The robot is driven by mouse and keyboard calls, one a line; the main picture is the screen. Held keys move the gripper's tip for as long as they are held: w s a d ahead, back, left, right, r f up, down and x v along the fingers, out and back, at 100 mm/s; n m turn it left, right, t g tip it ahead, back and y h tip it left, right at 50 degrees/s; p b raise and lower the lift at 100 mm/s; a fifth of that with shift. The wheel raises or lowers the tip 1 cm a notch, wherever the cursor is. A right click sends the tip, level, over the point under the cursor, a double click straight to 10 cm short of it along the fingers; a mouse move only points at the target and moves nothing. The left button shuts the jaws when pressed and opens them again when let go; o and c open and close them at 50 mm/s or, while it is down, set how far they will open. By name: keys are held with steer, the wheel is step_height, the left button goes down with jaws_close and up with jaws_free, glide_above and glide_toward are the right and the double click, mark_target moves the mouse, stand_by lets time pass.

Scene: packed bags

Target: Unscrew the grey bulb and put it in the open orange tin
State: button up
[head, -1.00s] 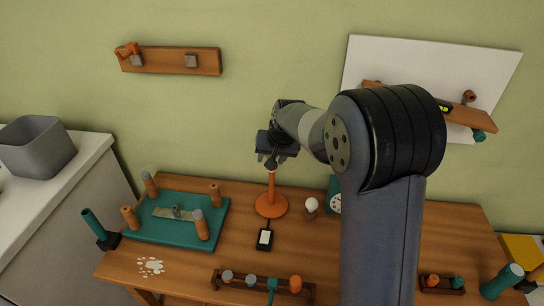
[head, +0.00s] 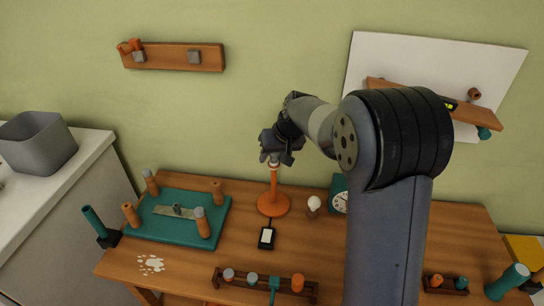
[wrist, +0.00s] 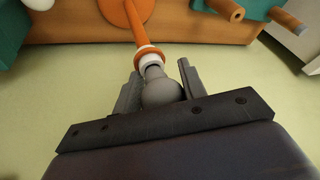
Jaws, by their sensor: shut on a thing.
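The grey bulb (wrist: 160,94) is round with a narrower neck. In the wrist view it sits between the two fingers of my gripper (wrist: 160,72), which is shut on it. Its neck is at the white collar on top of the orange lamp stand (wrist: 148,52); I cannot tell how far it is screwed in. In the head view my gripper (head: 276,158) is above the upright orange stand (head: 273,203), pointing down, and mostly hides the bulb. I cannot make out an open orange tin in either view.
On the wooden table a teal tray with upright pegs (head: 160,228) stands left of the stand. A small white bulb (head: 314,202) and a teal dial (head: 338,195) are to its right. A wooden rack (head: 243,290) lies in front. My arm hides the table's right middle.

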steer(key=shift+w+d+f, duration=0.1)
steer(key=shift+d+f, duration=0.05)
steer(key=shift+d, duration=0.1)
steer(key=shift+o, duration=0.3)
steer(key=n+g, duration=0.1)
steer(key=n, duration=0.2)
steer(key=shift+d+y+b, duration=0.1)
steer(key=shift+y+b, duration=0.25)
steer(key=shift+y, duration=0.05)
steer(key=shift+n, duration=0.3)
steer(key=shift+o, duration=0.3)
steer(key=shift+r+n+g+y, duration=0.15)
steer(key=shift+n+g, duration=0.25)
steer(key=shift+n, duration=0.4)
steer(key=shift+r+n+g+y, duration=0.15)
steer(key=shift+n+g, duration=0.25)
steer(key=shift+n, duration=0.4)
steer(key=shift+f, duration=0.1)
steer(key=shift+w+n+g+p, duration=0.1)
steer(key=shift+n+g+p, duration=0.2)
steer(key=shift+n+p, duration=0.45)
steer(key=shift+n+g, duration=0.4)
steer(key=shift+n, duration=0.65)
